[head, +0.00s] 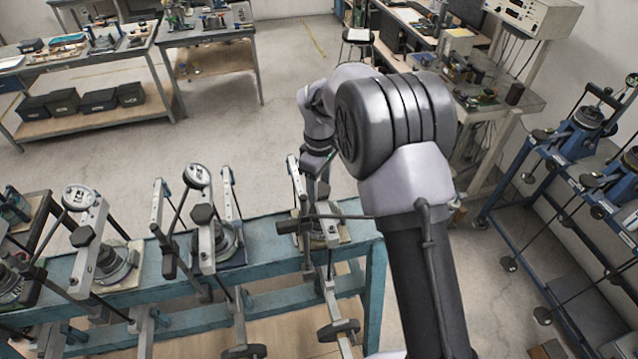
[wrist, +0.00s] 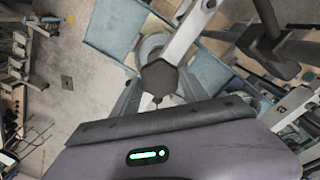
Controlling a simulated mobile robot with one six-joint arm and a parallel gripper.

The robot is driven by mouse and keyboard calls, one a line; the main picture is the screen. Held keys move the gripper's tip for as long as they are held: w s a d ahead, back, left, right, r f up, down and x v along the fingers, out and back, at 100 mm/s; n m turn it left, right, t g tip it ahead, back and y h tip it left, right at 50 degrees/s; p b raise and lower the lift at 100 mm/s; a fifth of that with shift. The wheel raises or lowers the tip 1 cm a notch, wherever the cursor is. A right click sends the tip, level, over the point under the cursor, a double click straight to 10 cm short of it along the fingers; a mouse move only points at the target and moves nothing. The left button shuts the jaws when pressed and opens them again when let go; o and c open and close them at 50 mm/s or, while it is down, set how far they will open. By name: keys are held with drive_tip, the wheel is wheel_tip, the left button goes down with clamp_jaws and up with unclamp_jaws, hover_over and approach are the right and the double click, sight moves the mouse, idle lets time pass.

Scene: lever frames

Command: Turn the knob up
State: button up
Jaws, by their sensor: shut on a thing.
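In the wrist view a black hexagonal knob (wrist: 159,77) sits on a pale metal bar of a lever frame. My gripper (wrist: 155,98) is at this knob, with its fingers on either side, shut on it. The grey gripper body with a green light fills the bottom of the wrist view. In the head view my gripper (head: 317,188) reaches down to the rightmost lever frame (head: 330,290) on the blue-green bench.
A dark horizontal bar (head: 295,226) lies close below my gripper. A blue rack (head: 560,150) is at the right. Open floor lies behind the bench.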

sight(320, 189)
drive_tip(key=shift+f, duration=0.15)
drive_tip(key=o, duration=1.4)
drive_tip(key=shift+c, duration=0.2)
drive_tip(key=shift+d, duration=0.1)
wheel_tip(320, 189, up, 18)
drive_tip(key=shift+f, duration=0.2)
